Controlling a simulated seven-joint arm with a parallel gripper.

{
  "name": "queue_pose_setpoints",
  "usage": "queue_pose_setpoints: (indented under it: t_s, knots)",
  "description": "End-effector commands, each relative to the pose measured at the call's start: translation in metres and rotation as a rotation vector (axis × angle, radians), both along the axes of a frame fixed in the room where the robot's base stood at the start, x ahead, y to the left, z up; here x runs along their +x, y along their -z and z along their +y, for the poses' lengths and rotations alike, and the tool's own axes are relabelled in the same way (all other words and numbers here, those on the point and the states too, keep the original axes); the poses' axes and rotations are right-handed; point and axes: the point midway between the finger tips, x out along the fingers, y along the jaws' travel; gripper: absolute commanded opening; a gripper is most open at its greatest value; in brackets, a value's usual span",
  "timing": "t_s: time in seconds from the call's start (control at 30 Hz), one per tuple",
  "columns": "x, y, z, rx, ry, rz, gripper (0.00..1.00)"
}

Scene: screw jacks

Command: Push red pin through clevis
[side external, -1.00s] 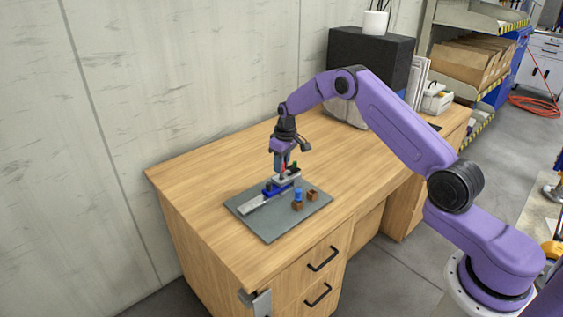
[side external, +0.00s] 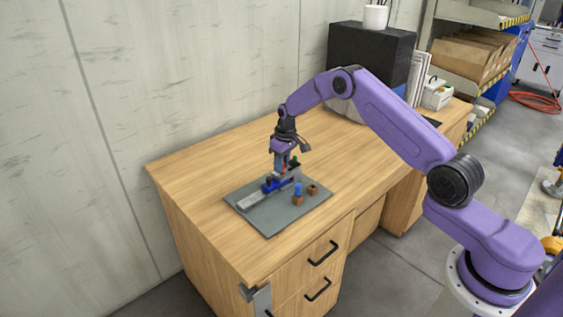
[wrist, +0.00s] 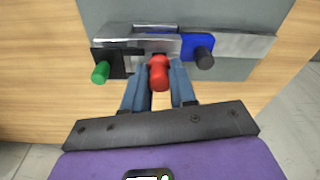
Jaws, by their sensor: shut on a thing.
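The red pin (wrist: 159,72) is held between the two fingers of my gripper (wrist: 160,82) in the wrist view. In the side external view my gripper (side external: 282,168) points down over the jack assembly, with a bit of red (side external: 284,169) showing at its fingers. The assembly has a grey metal bar (wrist: 233,45) with a blue block (wrist: 182,43) on it. A black-headed pin (wrist: 204,57) sits at the blue block, and a green-headed pin (wrist: 101,72) sits at a black block on the left. How deep the red pin sits in the clevis is hidden.
The assembly lies on a grey mat (side external: 270,225) on the wooden desk (side external: 205,170). Two small brown blocks stand at the mat's right, one with a blue piece (side external: 298,188) on top. A black box (side external: 370,60) stands at the back. Much of the desk is clear.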

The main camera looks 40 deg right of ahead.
Motion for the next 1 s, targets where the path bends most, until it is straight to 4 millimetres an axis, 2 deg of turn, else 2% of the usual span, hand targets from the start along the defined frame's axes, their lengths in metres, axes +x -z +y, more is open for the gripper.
queue_pose_setpoints:
  t_s: [0.03,0.1,0.67,0.87,1.0]
  knots:
    - [0.000,0.001,0.000,0.000,0.000,0.000,0.32]
    - [0.000,0.001,0.000,-0.001,0.000,-0.001,0.55]
    - [-0.001,-0.003,-0.005,-0.001,0.006,0.001,0.56]
    - [-0.003,-0.031,-0.003,-0.001,0.003,-0.003,0.56]
    - [-0.006,-0.061,-0.003,-0.002,0.001,-0.005,0.56]
